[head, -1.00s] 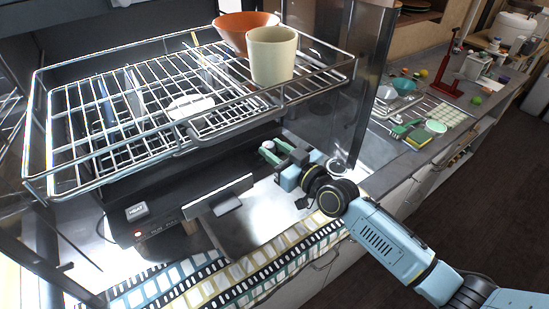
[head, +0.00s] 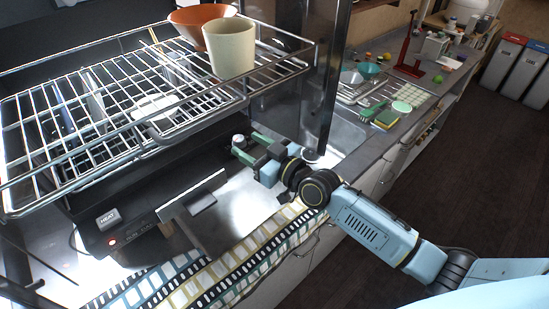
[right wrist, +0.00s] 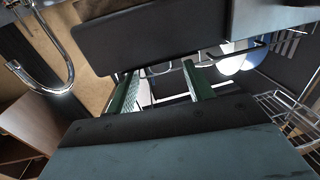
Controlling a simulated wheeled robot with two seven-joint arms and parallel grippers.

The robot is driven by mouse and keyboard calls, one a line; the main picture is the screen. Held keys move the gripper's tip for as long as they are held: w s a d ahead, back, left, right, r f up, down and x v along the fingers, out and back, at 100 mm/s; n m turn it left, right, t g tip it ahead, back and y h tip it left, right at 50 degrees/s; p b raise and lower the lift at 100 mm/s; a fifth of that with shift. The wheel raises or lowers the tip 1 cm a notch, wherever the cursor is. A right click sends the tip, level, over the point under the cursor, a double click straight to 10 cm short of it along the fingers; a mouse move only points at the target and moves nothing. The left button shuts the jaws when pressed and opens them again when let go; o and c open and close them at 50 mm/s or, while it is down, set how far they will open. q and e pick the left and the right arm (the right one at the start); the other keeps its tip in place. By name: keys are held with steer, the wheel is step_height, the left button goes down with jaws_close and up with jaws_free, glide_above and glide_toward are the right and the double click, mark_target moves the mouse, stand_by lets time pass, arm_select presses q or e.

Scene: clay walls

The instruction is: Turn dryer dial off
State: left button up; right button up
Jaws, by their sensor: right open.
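The dryer is a dark unit (head: 140,226) under a wire rack, with a lit red light (head: 112,241) and a block marked HEAT (head: 107,218) at its front left. A small round pale knob (head: 239,141), which looks like the dial, shows at the dryer's right end. My right gripper (head: 247,147) is open, its green fingertips close around or beside the knob; I cannot tell whether they touch it. In the right wrist view the gripper (right wrist: 158,75) has its green fingers apart, and I cannot make out the knob clearly. My left gripper is not in view.
The wire rack (head: 60,150) overhangs the dryer and holds an orange bowl (head: 190,22) and a cream cup (head: 230,50). A patterned cloth (head: 200,283) lies along the front edge. A dark post (head: 325,80) stands right of the rack.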

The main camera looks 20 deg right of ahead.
steer(key=v, duration=1.1)
steer(key=shift+s, duration=0.2)
steer(key=shift+d, duration=0.1)
